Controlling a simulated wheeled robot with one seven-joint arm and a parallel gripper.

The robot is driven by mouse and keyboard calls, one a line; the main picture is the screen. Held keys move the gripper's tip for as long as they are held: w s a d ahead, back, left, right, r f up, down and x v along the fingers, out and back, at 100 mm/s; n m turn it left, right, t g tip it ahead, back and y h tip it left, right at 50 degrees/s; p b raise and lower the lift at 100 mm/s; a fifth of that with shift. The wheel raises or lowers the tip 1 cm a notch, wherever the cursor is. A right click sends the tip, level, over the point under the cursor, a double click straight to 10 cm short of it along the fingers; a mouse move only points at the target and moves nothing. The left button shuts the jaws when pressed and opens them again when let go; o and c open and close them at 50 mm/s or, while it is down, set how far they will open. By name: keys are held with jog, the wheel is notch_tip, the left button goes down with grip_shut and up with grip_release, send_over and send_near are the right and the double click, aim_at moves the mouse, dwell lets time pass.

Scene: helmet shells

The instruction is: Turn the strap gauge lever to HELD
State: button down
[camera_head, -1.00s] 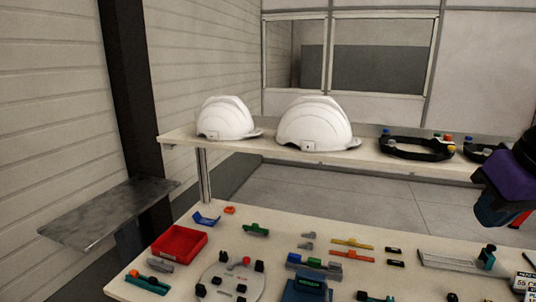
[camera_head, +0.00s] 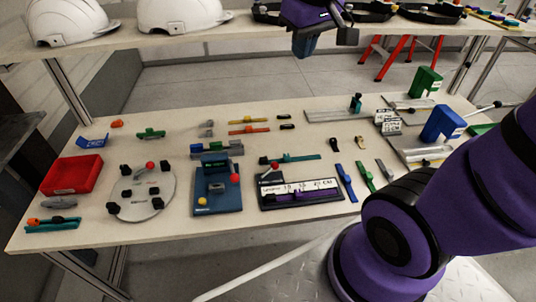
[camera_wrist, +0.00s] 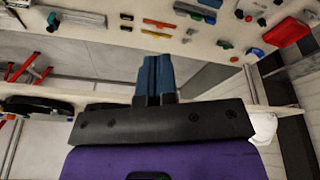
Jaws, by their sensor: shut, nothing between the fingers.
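The strap gauge (camera_head: 322,184) is a black-based block with a white printed scale, near the front middle of the table. A purple strap (camera_head: 303,196) lies along it. A short lever with a red knob (camera_head: 275,165) stands at its back left; its HELD marking is too small to read. My gripper (camera_head: 304,48) is high beyond the table's back edge, in front of the shelf, far from the gauge. Its blue fingers (camera_wrist: 155,75) are together and empty in the wrist view. The gauge cannot be made out clearly in the wrist view.
Left of the gauge are a blue fixture (camera_head: 218,205) and a round grey plate (camera_head: 160,195), both with red knobs. A red tray (camera_head: 73,174) is at the left. Loose straps (camera_head: 345,182) lie right of the gauge. White helmets (camera_head: 72,22) stand on the back shelf.

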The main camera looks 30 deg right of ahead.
jog(key=w+a+f+n+g, duration=0.1)
jog(key=w+f+n+g, duration=0.1)
jog(key=w+f, duration=0.95)
jog(key=w+a+f+n+g, duration=0.15)
jog(key=w+f, duration=0.25)
jog(key=f, duration=0.6)
jog(key=w+f+g, duration=0.2)
jog(key=w+f, duration=0.1)
jog(key=f, duration=0.6)
send_near(269, 170)
jog(key=shift+t+h, duration=0.25)
jog(key=shift+h, duration=0.15)
jog(key=w+f, duration=0.4)
jog(key=shift+w+d+f, duration=0.1)
jog(key=shift+w+f, duration=0.1)
jog(key=shift+f, duration=0.05)
jog(key=shift+s+d+f, duration=0.2)
jog(key=shift+s+f, duration=0.05)
jog(key=shift+s, duration=0.2)
jog(key=shift+s+d+f, duration=0.25)
jog(key=shift+s+f, duration=0.05)
jog(key=shift+s, duration=0.15)
jog(key=shift+s+d+f, duration=0.35)
jog(key=shift+s+f, duration=0.05)
jog(key=shift+s, duration=0.3)
